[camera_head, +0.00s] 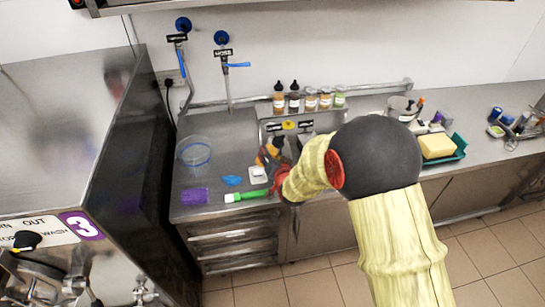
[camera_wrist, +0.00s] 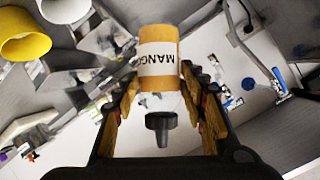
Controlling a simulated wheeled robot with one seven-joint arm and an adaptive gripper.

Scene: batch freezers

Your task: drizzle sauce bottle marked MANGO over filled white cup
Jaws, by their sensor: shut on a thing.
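In the wrist view the orange sauce bottle (camera_wrist: 158,82) shows a white label reading MANGO. It sits between the fingers of my gripper (camera_wrist: 163,85), which is shut on it. Its black nozzle cap (camera_wrist: 160,128) points toward the bottom of that picture. A white cup (camera_wrist: 64,8) is partly cut off at the top left, apart from the bottle; its contents are not visible. In the head view my gripper (camera_head: 272,160) is over the counter by the sink, partly hidden by my arm. The bottle is not clear there.
A yellow cup (camera_wrist: 24,36) is beside the white cup. Several sauce bottles (camera_head: 311,100) stand along the wall behind the sink. A green-handled tool (camera_head: 248,196), a purple item (camera_head: 195,196) and a clear round container (camera_head: 195,152) lie on the left counter. A freezer side wall (camera_head: 125,150) rises at left.

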